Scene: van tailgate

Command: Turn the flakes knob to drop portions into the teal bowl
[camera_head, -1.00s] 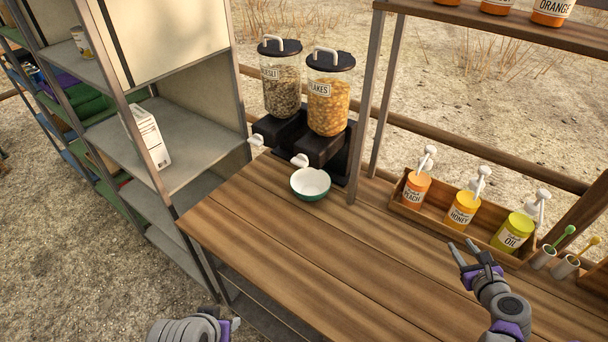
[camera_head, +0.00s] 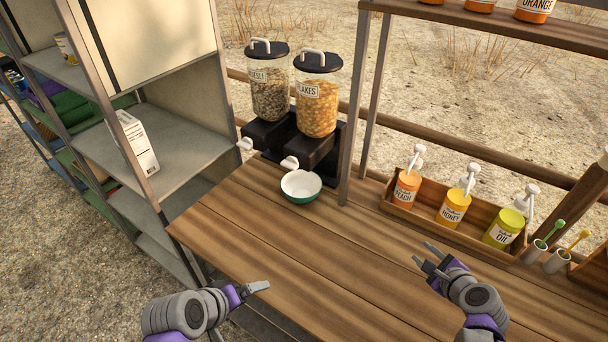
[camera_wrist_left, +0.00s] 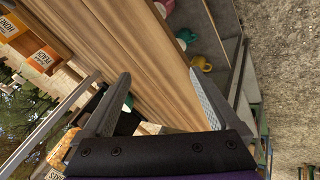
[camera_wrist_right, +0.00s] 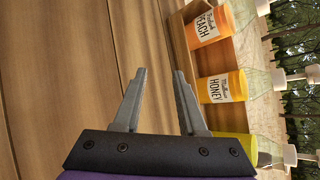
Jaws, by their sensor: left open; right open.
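The flakes dispenser (camera_head: 317,105) stands at the back of the wooden table, a clear canister with a black lid on a black base. Its white knob (camera_head: 290,163) sticks out at the front. The teal bowl (camera_head: 301,187), white inside, stands on the table just in front of and below the flakes knob. My left gripper (camera_head: 256,288) is open and empty over the front left table edge, well short of the bowl. My right gripper (camera_head: 430,257) is open and empty above the table, in front of the syrup bottles and right of the bowl.
The muesli dispenser (camera_head: 268,85) with its own white knob stands left of the flakes one. A rack post (camera_head: 355,110) rises right of the dispensers. A wooden tray (camera_head: 432,212) holds peach, honey and oil pump bottles. A grey shelf (camera_head: 185,150) stands left. The middle tabletop is clear.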

